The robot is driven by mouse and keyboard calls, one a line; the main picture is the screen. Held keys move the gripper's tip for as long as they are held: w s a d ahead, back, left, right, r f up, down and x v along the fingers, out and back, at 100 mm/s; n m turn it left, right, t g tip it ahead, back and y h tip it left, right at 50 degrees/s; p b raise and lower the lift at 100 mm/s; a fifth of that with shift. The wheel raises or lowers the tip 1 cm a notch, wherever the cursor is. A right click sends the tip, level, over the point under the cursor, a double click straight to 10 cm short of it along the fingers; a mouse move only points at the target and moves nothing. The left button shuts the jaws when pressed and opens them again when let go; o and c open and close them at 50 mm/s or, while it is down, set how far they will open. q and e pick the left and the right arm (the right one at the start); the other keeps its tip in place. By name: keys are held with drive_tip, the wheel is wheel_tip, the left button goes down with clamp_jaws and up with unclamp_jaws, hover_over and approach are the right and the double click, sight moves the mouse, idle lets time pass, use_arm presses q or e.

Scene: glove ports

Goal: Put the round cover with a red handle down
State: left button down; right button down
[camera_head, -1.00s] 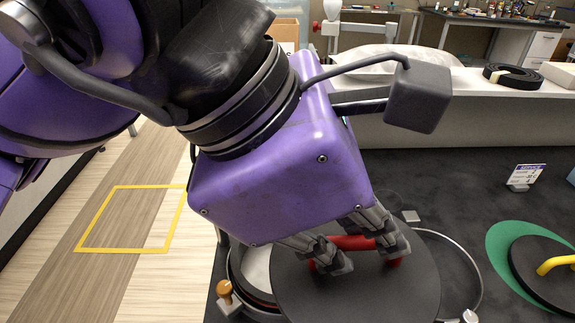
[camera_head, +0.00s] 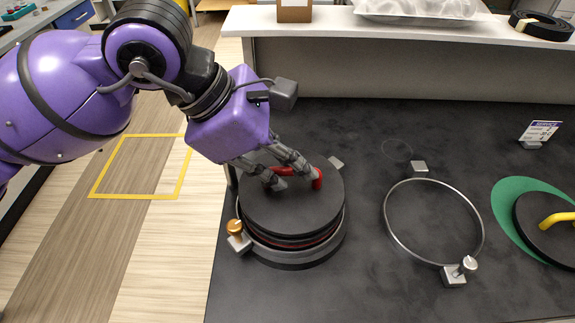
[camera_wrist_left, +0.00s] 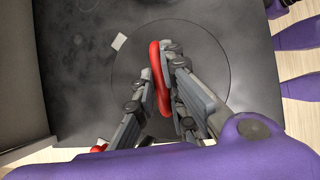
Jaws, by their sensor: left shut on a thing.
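The round cover (camera_head: 270,214) is a dark disc with a red bar handle (camera_head: 318,180). My left gripper (camera_head: 291,177) is shut on the red handle from above. The handle between the fingers also shows in the left wrist view (camera_wrist_left: 158,75), with the gripper (camera_wrist_left: 165,72) closed around it. The cover lies level over a round port (camera_head: 275,258) with a dark body and a red band under the cover's near edge. I cannot tell whether the cover touches the port or hovers just above it. My right gripper is not in view.
An orange-topped clamp (camera_head: 236,234) stands at the port's left. To the right lies a thin metal ring (camera_head: 391,226) with a silver-knobbed clamp (camera_head: 460,271). A dark cover with a yellow handle (camera_head: 555,218) sits on a green disc (camera_head: 505,205). A raised white ledge (camera_head: 330,30) runs behind.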

use_arm(q)
drive_tip(key=shift+f, duration=0.45)
drive_tip(key=shift+f, duration=0.1)
drive_tip(key=c, duration=2.3)
unclamp_jaws()
drive_tip(key=shift+f, duration=0.15)
drive_tip(key=o, duration=0.5)
drive_tip(key=shift+r, duration=0.3)
drive_tip(key=v, duration=1.2)
